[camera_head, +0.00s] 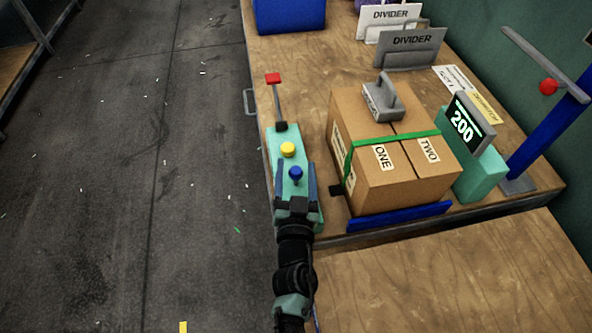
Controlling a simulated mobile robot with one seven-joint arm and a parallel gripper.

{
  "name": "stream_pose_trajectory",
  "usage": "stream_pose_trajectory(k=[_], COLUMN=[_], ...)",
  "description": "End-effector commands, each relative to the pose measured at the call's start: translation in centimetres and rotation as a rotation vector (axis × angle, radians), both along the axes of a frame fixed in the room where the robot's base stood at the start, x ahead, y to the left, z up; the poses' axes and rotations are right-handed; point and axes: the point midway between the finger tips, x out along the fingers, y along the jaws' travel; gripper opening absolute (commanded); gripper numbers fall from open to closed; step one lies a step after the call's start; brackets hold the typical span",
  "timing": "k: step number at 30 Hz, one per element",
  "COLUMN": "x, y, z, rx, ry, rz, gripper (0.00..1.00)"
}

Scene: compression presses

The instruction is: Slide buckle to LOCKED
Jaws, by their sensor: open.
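A green strap (396,142) runs across a cardboard box (390,200) marked ONE and TWO and down its left side. A small dark piece (337,190) sits low at the box's left side, near the strap's lower end. I cannot tell whether it is the buckle, and no LOCKED mark is readable. My gripper (296,168) is open over the teal panel (273,147) left of the box. Its two fingers stand on either side of a blue knob (296,173). I cannot tell whether they touch it. My gripper hides the panel's near part.
The panel also carries a yellow knob (288,149) and a red-topped lever (273,79). A grey handled weight (382,98) sits on the box. A teal display reading 200 (462,125) stands right of it. Grey divider (410,50) and blue bin (290,14) are behind.

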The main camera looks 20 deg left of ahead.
Motion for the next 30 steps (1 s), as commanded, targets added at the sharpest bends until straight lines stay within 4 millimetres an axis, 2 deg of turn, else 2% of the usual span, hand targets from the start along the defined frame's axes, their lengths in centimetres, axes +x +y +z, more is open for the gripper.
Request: stream_pose_trajectory(k=[5,16,30], x=[-0.02,-0.04,-0.04], y=[-0.01,-0.03,-0.03], z=[0.00,0.00,0.00], rx=[0.000,0.000,0.000], ry=[0.000,0.000,0.000], rz=[0.000,0.000,0.000], gripper=[0.67,0.00,0.00])
